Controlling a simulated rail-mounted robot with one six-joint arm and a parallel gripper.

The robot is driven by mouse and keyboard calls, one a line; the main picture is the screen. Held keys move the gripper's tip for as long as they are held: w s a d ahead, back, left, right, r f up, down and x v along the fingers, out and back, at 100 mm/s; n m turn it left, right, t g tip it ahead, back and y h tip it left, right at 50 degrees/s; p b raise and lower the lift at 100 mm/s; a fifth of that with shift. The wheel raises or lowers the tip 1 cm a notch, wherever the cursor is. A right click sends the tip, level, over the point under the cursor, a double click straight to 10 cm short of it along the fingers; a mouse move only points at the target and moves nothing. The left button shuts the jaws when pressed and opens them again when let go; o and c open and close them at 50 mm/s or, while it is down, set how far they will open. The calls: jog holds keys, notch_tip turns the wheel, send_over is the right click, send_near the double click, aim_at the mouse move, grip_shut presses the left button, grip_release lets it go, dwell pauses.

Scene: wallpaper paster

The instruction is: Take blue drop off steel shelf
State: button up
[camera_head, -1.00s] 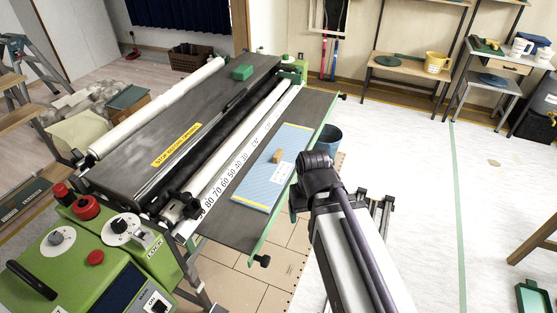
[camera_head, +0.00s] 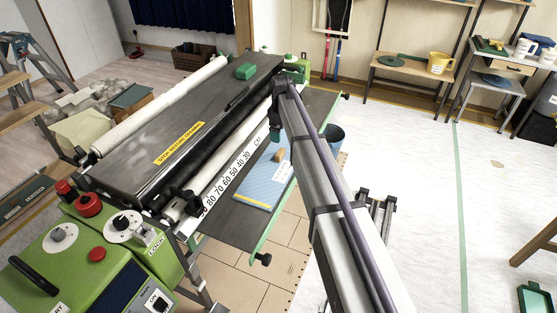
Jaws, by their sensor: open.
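The blue drop (camera_head: 258,190) is a pale blue sheet with a yellow strip at its near end. It lies flat on the dark grey steel shelf (camera_head: 225,222) along the right side of the pasting machine. A small wooden block (camera_head: 280,155) sits on the drop. My arm reaches over the far part of the shelf and covers the drop's right side. My gripper (camera_head: 275,135) hangs below the arm's far end, above the far part of the shelf. It is small and mostly hidden, open, and appears apart from the drop.
The pasting machine (camera_head: 150,135) has a white roll along its left side and a green block (camera_head: 245,72) on top. A green control box (camera_head: 75,260) stands at the near left. The white floor sheet at right is largely clear.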

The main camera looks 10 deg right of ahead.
aim_at(280, 152)
jog(key=f+b, duration=0.6)
jog(key=shift+s, duration=0.2)
jog(key=f+b, duration=0.5)
jog(key=shift+a+f, duration=0.15)
jog(key=shift+a, duration=0.1)
jog(key=shift+r, duration=0.25)
jog(key=c, duration=1.1)
